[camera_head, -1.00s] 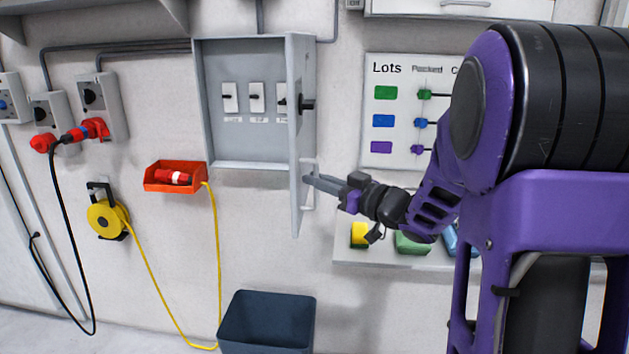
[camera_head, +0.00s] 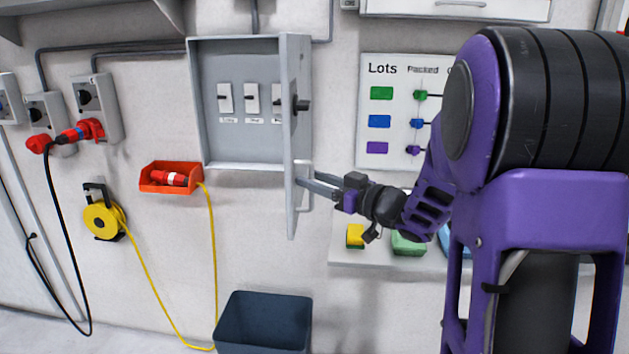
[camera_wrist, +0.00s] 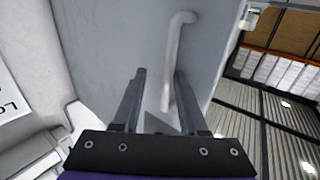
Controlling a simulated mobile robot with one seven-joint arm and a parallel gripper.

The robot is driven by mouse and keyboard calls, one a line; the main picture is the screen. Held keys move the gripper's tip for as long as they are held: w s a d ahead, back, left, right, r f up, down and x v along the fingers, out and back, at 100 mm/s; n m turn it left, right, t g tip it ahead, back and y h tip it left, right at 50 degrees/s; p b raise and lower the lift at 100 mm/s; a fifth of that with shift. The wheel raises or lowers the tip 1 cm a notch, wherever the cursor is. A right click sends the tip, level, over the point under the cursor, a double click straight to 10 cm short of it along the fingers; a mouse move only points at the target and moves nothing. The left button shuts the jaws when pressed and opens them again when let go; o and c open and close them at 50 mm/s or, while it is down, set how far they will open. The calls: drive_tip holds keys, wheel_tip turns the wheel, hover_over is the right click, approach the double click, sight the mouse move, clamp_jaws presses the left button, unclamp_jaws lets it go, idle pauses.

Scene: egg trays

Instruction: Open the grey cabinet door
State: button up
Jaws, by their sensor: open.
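The grey cabinet (camera_head: 242,130) hangs on the wall, and its inside with several switches shows. Its grey door (camera_head: 294,140) stands swung out toward me, seen nearly edge-on at the right side of the cabinet. The pale door handle (camera_head: 306,172) is a vertical bar on the door's right face; in the wrist view the handle (camera_wrist: 173,60) runs down between my fingers. My gripper (camera_head: 303,183) is at the lower part of the door, open, with one finger on each side of the handle. In the wrist view my gripper (camera_wrist: 160,90) faces the door's surface; contact cannot be told.
A dark bin (camera_head: 265,322) stands on the floor below the door. A red tray (camera_head: 150,188) and a yellow cable reel (camera_head: 102,222) are on the wall at left. A shelf (camera_head: 375,262) with coloured blocks is below the Lots board (camera_head: 395,90). Space in front of the cabinet is free.

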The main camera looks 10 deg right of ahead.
drive_tip(key=shift+s+a, duration=0.1)
drive_tip(key=v, duration=1.7)
drive_tip(key=shift+s+b, duration=0.15)
drive_tip(key=shift+b, duration=0.15)
